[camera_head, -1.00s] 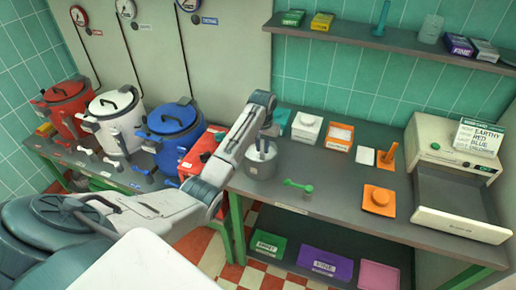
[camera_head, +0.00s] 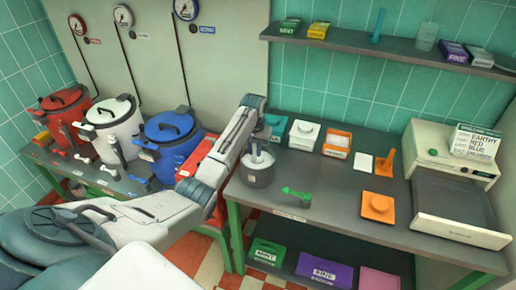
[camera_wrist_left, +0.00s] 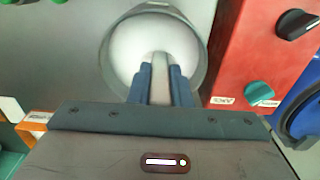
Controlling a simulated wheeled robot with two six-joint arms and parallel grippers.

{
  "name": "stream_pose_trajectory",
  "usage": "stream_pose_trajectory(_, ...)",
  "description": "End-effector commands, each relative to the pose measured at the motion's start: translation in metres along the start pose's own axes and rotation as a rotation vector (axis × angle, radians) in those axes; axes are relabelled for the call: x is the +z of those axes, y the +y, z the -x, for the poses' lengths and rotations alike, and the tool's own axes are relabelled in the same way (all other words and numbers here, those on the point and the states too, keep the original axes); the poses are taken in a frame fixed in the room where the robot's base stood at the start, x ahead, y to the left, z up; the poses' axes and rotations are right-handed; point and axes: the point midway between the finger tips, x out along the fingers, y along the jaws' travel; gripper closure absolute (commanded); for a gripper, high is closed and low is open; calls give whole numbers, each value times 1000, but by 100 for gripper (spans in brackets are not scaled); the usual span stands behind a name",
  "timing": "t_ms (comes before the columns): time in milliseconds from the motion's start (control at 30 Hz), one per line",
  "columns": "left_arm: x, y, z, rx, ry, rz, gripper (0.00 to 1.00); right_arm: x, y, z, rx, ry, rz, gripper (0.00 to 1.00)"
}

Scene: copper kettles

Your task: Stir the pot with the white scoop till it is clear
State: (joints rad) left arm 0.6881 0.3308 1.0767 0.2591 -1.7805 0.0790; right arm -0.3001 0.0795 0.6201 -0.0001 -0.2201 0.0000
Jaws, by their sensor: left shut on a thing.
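The grey pot (camera_head: 258,174) stands on the workbench near its left end, holding cloudy whitish liquid. In the left wrist view the pot (camera_wrist_left: 203,72) is seen from above, its liquid (camera_wrist_left: 125,48) pale and opaque. My left gripper (camera_wrist_left: 161,75) is shut on the pale handle of the white scoop (camera_wrist_left: 160,62), which reaches down into the pot. The scoop's bowl is hidden in the liquid. In the head view my left gripper (camera_head: 257,148) is over the pot, partly hidden by my arm. My right gripper is not in view.
A green scoop (camera_head: 296,194) lies right of the pot. A red box (camera_head: 207,160) and a blue kettle (camera_head: 172,140) stand left. The bench front is partly clear.

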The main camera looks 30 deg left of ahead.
Motion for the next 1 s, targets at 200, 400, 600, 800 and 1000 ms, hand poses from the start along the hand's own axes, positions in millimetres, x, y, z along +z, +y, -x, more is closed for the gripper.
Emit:
stream_pose_trajectory(200, 11, -12, 2, -2, -1, 0, 100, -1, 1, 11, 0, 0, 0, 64)
stream_pose_trajectory(400, 15, -10, 0, 0, 1, -2, 100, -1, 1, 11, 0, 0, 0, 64)
stream_pose_trajectory(600, 25, 0, 0, 0, 0, -1, 100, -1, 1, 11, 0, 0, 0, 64)
stream_pose_trajectory(800, 33, 8, 0, 0, -1, -2, 100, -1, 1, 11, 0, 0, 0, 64)
stream_pose_trajectory(1000, 34, 8, 0, 0, -1, -1, 100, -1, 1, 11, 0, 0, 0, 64)
